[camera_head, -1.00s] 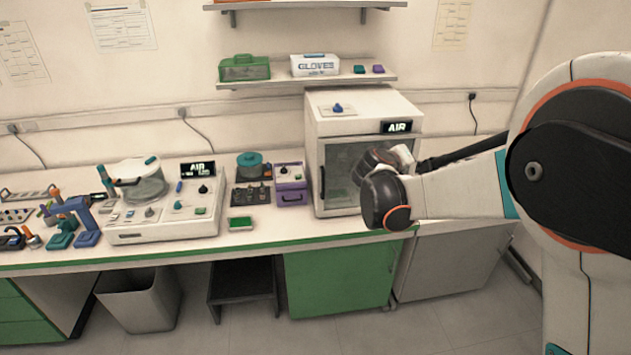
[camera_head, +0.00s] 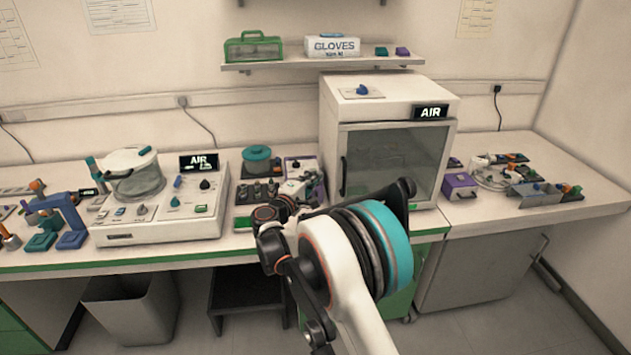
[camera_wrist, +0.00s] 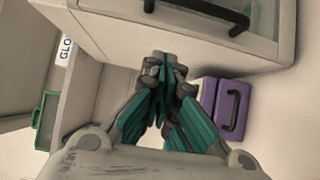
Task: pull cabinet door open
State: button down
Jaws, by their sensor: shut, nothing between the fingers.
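The white cabinet (camera_head: 385,110) stands on the bench with its glass door (camera_head: 392,160) closed. A dark vertical handle (camera_head: 343,176) is on the door's left side. In the wrist view, the cabinet (camera_wrist: 115,25) fills the top and its black handle (camera_wrist: 238,18) shows at the upper edge. My gripper (camera_wrist: 166,70) has teal-padded fingers drawn together, with nothing between them. The handle lies beyond the fingertips and apart from them. In the head view, my gripper (camera_head: 308,182) is just left of the cabinet, partly hidden by my wrist.
A purple box (camera_wrist: 226,108) is close to my fingers in the wrist view. A vacuum-chamber machine (camera_head: 160,205) and a teal-lidded pot (camera_head: 257,158) stand to the left. A shelf (camera_head: 322,62) hangs above the cabinet. Small items and another purple box (camera_head: 460,186) lie to the right.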

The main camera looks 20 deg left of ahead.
aim_at(337, 166)
jog(key=w+d+b, duration=0.1)
jog(key=w, duration=0.1)
jog(key=w+d+b, duration=0.1)
jog(key=w, duration=0.1)
jog(key=w+d, duration=0.1)
jog(key=w, duration=0.1)
jog(key=shift+d+b, duration=0.15)
jog(key=shift+b, duration=0.25)
jog(key=shift+s+d, duration=0.25)
jog(key=shift+d, duration=0.3)
